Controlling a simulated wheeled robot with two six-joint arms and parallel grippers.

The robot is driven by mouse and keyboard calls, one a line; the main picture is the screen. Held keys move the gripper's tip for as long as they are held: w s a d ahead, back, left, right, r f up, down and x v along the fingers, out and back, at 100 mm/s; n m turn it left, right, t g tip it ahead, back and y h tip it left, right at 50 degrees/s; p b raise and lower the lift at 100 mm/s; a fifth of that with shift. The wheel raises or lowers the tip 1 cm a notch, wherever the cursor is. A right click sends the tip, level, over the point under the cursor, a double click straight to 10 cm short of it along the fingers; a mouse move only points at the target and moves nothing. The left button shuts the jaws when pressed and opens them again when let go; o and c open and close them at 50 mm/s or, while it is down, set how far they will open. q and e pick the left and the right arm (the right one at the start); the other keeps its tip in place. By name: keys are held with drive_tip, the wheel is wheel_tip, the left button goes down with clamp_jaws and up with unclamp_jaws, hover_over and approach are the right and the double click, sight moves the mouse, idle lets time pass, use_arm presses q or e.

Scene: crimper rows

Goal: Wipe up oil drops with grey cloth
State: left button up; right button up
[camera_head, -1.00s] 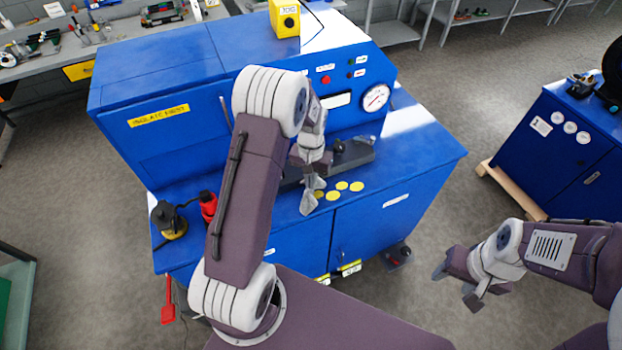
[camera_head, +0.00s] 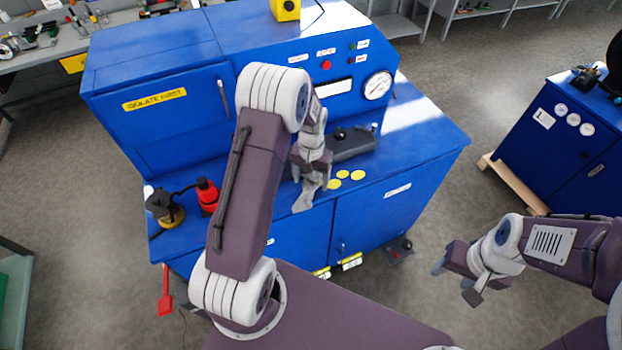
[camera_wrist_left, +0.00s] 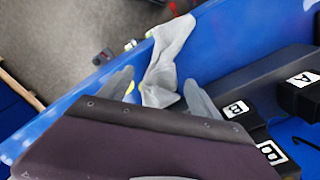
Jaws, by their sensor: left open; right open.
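A grey cloth (camera_wrist_left: 166,62) lies rumpled between the open fingers of my left gripper (camera_wrist_left: 158,95) in the left wrist view, reaching across the blue bench toward its front edge. In the head view, a grey shape that looks like the cloth (camera_head: 303,200) shows just below my left gripper (camera_head: 316,183). Yellow oil drops (camera_head: 343,174) lie on the bench top right beside that gripper; three show clearly. A bit of yellow (camera_wrist_left: 130,88) shows behind one finger in the wrist view. My right gripper (camera_head: 458,277) is open and empty, off the bench to the right.
A dark grey block (camera_head: 352,145) lies behind the drops. A red bottle (camera_head: 207,195) and a dark can with a yellow base (camera_head: 165,209) stand at the bench's left. The blue cabinet (camera_head: 165,125) rises behind. The bench's right part (camera_head: 425,140) is clear.

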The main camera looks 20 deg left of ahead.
use_arm(q)
drive_tip(key=shift+w, duration=0.1)
drive_tip(key=shift+f, duration=0.1)
drive_tip(key=shift+f+b, duration=0.45)
drive_tip(key=shift+f, duration=0.1)
drive_tip(key=shift+f+b, duration=0.45)
drive_tip(key=shift+f, duration=0.2)
drive_tip(key=shift+r, duration=0.1)
drive_tip(key=c, duration=0.7)
clamp_jaws()
drive_tip(key=shift+r, duration=0.1)
